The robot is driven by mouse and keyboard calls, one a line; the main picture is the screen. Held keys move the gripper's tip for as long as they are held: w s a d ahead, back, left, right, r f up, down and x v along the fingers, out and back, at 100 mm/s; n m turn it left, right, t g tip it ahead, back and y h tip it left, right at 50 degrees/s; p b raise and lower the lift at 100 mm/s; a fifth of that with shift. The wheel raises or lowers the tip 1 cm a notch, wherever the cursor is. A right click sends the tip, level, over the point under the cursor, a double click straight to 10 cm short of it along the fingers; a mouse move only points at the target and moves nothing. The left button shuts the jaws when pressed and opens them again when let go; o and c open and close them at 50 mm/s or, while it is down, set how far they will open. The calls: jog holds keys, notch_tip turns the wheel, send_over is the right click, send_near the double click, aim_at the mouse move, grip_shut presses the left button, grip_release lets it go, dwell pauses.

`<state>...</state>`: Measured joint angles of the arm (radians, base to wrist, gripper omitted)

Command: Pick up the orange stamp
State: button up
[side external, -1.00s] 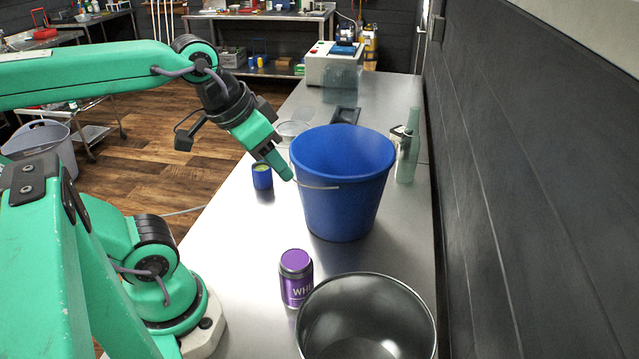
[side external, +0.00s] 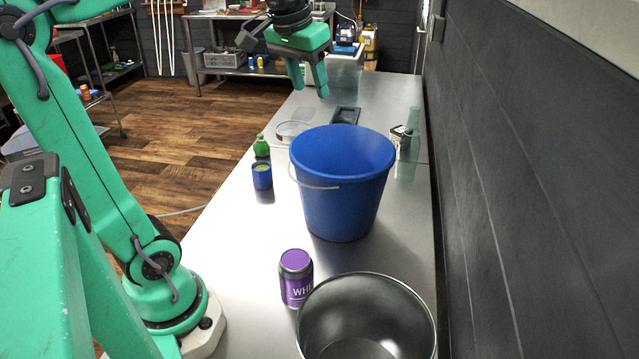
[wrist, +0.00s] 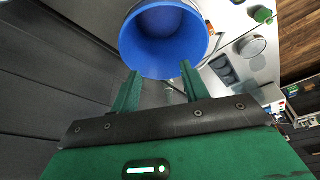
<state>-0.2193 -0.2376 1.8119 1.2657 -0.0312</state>
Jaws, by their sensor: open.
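My gripper (side external: 310,88) is open and empty, raised above the far part of the bench, behind the blue bucket (side external: 343,185). In the wrist view, its two green fingers (wrist: 160,72) are spread apart with the bucket (wrist: 165,45) beyond them. The bucket's inside shows partly in that view, and I see nothing in it. The bucket hides part of the bench behind it from the side.
A blue cup (side external: 262,177) and green bottle (side external: 261,147) stand left of the bucket. A round dish (side external: 292,130) and dark tray (side external: 345,115) lie behind. A clear green bottle (side external: 409,150) stands right. A purple jar (side external: 296,279) and steel bowl (side external: 367,318) are in front.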

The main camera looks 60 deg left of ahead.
jog(key=w+a+f+n+g, duration=0.25)
jog(key=w+a, duration=0.35)
jog(key=a, duration=0.5)
jog(key=w+a+f+n+g, duration=0.15)
jog(key=w+a+f, duration=0.35)
jog(key=a, duration=0.6)
jog(key=shift+n+t+h, duration=0.3)
jog(key=shift+h, duration=0.1)
jog(key=f, duration=0.7)
jog(key=w+f, duration=0.1)
jog(key=f, duration=1.4)
jog(key=shift+w+f, duration=0.15)
jog(key=shift+f, duration=0.25)
jog(key=shift+d+f, duration=0.15)
jog(key=shift+f, duration=2.45)
grip_shut()
jog(key=shift+r, duration=0.1)
jog(key=shift+r, duration=4.95)
